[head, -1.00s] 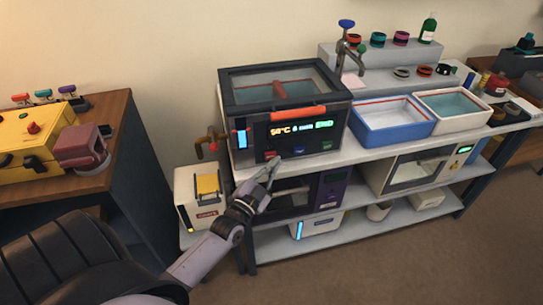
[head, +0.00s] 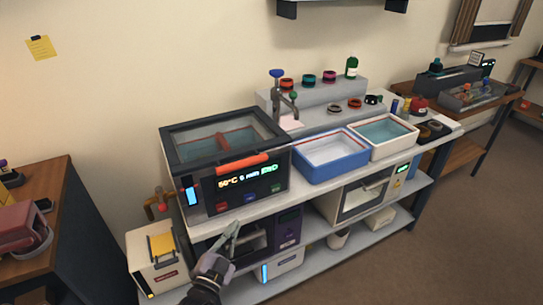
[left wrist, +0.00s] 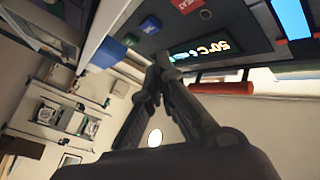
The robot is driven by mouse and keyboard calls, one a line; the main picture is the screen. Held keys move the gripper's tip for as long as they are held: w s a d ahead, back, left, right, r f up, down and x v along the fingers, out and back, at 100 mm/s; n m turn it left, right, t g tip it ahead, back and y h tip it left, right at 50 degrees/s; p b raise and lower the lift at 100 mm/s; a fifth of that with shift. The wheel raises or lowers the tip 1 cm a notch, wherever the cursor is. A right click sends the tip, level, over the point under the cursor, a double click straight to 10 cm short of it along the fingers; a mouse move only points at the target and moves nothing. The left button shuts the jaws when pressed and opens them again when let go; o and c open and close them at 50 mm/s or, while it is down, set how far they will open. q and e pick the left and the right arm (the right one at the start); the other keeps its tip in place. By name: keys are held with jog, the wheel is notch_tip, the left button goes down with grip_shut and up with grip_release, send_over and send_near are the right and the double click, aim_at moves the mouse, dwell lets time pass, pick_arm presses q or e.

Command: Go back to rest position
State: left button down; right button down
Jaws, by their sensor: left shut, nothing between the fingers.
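My left gripper (head: 229,238) is shut and empty. In the head view it is in front of the bench, a little below the front edge of its top. A dark box machine with a clear lid, the ultrasonic-style bath (head: 225,165), stands on the bench just behind and above it, with a lit display and coloured buttons. In the left wrist view the shut fingers (left wrist: 158,65) point towards the machine's front panel (left wrist: 215,40); they look apart from it. My right gripper is not in view.
The bench (head: 330,195) also holds a blue tray (head: 330,172) and a white tray (head: 382,150) of liquid. A purple-dark oven (head: 287,230) and a white oven (head: 350,198) sit on the shelf below. A wooden cabinet (head: 60,235) stands at left. Open floor (head: 460,220) lies at front right.

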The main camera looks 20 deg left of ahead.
pick_arm(q)
jog(key=s+d+f+n+g+h, duration=0.1)
jog(key=s+d+f+g, duration=0.2)
jog(key=f, duration=0.7)
jog(key=s+f+g, duration=0.3)
jog(key=s+f, duration=0.2)
jog(key=f, duration=0.6)
jog(key=s+d+f+n+g+h, duration=0.1)
jog(key=s+d+f+g, duration=0.2)
jog(key=f, duration=0.7)
jog(key=s+f+n+g, duration=0.1)
jog(key=s+f+g, duration=0.3)
jog(key=s+f, duration=0.4)
jog(key=s+f+n+g, duration=0.1)
jog(key=s+f+g, duration=0.4)
jog(key=s, duration=1.7)
notch_tip(320, 180, down, 4)
jog(key=shift+s+d+r+g+y, duration=0.15)
jog(key=shift+s+d+g+y, duration=0.15)
jog(key=shift+s+d, duration=0.1)
